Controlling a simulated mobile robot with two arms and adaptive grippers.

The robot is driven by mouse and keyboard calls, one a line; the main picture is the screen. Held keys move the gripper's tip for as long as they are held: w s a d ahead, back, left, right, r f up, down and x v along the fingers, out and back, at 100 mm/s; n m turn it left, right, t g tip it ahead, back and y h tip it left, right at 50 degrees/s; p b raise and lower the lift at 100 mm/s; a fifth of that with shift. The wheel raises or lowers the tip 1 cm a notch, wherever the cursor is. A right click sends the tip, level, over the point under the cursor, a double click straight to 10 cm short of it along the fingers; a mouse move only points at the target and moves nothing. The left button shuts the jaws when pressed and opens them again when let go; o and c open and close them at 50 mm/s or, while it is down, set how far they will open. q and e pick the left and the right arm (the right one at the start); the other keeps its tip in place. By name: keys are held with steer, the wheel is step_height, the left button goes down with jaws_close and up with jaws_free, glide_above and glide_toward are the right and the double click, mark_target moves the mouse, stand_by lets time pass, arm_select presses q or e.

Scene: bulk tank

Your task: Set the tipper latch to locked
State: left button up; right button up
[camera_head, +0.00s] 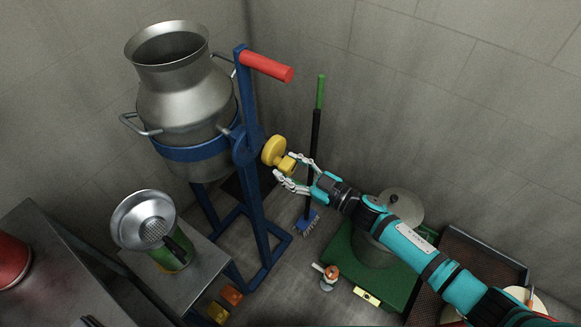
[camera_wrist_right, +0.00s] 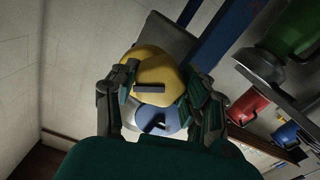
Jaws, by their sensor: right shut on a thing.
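The tipper is a blue frame (camera_head: 256,205) holding a metal milk can (camera_head: 180,105) upright, with a red handle (camera_head: 267,66) at its top. A yellow latch knob (camera_head: 274,150) sticks out from the frame's pivot, and it also shows in the wrist view (camera_wrist_right: 150,72). My right gripper (camera_head: 289,166) has its fingers closed on the stub of the knob. In the wrist view a dark bar mark shows on the yellow face, and a blue disc (camera_wrist_right: 168,121) with a dark mark lies below it. The fingers hide part of the knob. My left gripper is out of view.
A green-handled brush (camera_head: 315,140) leans by the wall behind my fingers. A lidded pot (camera_head: 375,245) sits on a green platform (camera_head: 345,262) below my arm.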

steer(key=shift+n, duration=0.3)
steer(key=n+b, duration=0.1)
steer(key=n, duration=0.4)
steer(key=shift+n, duration=0.4)
steer(key=n+b, duration=0.1)
steer(key=n, duration=0.4)
steer(key=shift+n+b, duration=0.3)
steer(key=shift+b, duration=0.05)
steer(key=o, duration=1.1)
steer(key=shift+o, duration=0.2)
steer(key=shift+d, duration=0.15)
steer(key=v, duration=1.2)
